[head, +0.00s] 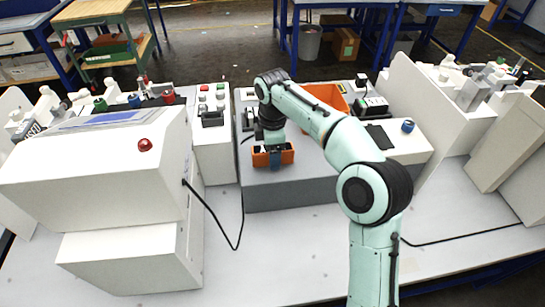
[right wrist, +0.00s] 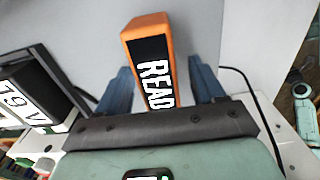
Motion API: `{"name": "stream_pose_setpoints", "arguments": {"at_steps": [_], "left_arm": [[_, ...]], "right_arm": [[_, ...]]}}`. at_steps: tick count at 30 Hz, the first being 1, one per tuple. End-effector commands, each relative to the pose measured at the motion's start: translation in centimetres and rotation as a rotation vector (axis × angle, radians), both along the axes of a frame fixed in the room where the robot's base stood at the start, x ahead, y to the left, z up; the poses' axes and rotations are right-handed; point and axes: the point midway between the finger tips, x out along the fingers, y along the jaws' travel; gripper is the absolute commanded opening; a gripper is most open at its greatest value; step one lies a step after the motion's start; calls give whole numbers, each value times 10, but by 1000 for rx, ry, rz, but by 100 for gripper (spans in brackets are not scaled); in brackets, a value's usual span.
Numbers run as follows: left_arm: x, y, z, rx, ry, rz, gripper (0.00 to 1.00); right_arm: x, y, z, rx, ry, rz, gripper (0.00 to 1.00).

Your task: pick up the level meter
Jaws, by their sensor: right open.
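The level meter appears to be the orange-cased block with a dark face and white letters "READ" (right wrist: 152,62) in the right wrist view. In the head view its orange case (head: 288,154) sits on the grey raised block, partly hidden by my gripper. My right gripper (right wrist: 160,82) is open, with one blue finger on each side of the meter and visible gaps between. In the head view my right gripper (head: 275,160) points down at the meter. My left gripper is not in view.
The grey block (head: 290,190) stands on the white table. A white console with a red button (head: 145,145) is at left. An orange bin (head: 328,96) lies behind my arm. A black cable (head: 218,222) hangs nearby. A device marked "19V" (right wrist: 25,95) is beside the meter.

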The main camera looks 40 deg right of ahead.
Motion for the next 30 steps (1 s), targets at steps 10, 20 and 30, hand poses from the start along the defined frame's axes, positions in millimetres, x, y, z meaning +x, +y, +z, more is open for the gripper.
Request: {"name": "stream_pose_setpoints", "arguments": {"at_steps": [10,20,30], "left_arm": [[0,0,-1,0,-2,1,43],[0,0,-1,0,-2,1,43],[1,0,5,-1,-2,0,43]], "right_arm": [[0,0,-5,0,-2,0,55],[0,0,-5,1,-3,0,6],[1,0,15,0,-6,0,6]]}}
